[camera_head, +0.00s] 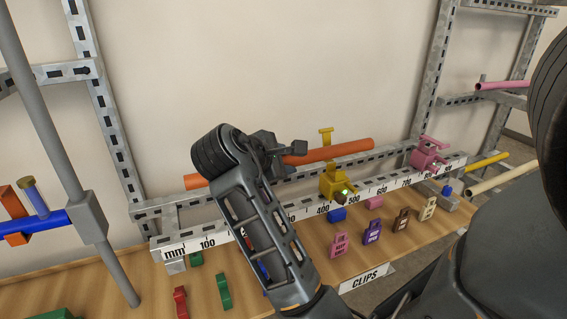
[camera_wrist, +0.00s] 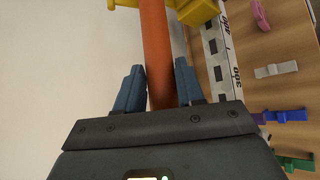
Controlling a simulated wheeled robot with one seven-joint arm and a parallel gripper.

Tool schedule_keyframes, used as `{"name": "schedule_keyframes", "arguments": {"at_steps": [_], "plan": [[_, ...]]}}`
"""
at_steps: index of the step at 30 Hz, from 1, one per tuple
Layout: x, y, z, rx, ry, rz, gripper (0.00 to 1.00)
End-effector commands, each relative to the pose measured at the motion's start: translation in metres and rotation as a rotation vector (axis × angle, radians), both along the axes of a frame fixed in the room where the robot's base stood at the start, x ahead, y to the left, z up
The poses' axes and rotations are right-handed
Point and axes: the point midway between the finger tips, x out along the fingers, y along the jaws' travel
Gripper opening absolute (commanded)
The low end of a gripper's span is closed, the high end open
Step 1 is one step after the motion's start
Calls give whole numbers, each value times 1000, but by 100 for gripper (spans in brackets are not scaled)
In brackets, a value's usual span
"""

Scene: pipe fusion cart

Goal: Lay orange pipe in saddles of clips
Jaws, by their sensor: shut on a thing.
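The orange pipe (camera_head: 330,152) slants across the rail, its right end higher than its left in the head view. My gripper (camera_head: 278,155) is shut on the pipe left of the yellow clip. In the wrist view the pipe (camera_wrist: 154,50) runs between the blue fingertips (camera_wrist: 157,88). The yellow clip (camera_head: 335,182) is mounted on the rail, with a small green light on it. The pipe passes close to the yellow clip; whether it touches the saddle I cannot tell. The pink clip (camera_head: 428,155) sits further right on the rail, beyond the pipe's right end.
A rail with a millimetre scale (camera_head: 208,243) runs along the wooden table (camera_head: 340,268). Several loose coloured clips stand on the table, including purple (camera_head: 372,231), brown (camera_head: 401,221) and green (camera_head: 223,290). Metal uprights (camera_head: 103,105) stand at left and right. A blue pipe (camera_head: 45,222) is at far left.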

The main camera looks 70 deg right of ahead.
Motion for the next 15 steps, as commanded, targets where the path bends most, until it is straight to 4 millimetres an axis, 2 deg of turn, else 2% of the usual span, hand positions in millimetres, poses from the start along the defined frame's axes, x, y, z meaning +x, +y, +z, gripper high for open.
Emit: {"name": "schedule_keyframes", "arguments": {"at_steps": [15], "plan": [[0, 0, -26, 0, 2, 2, 0]]}}
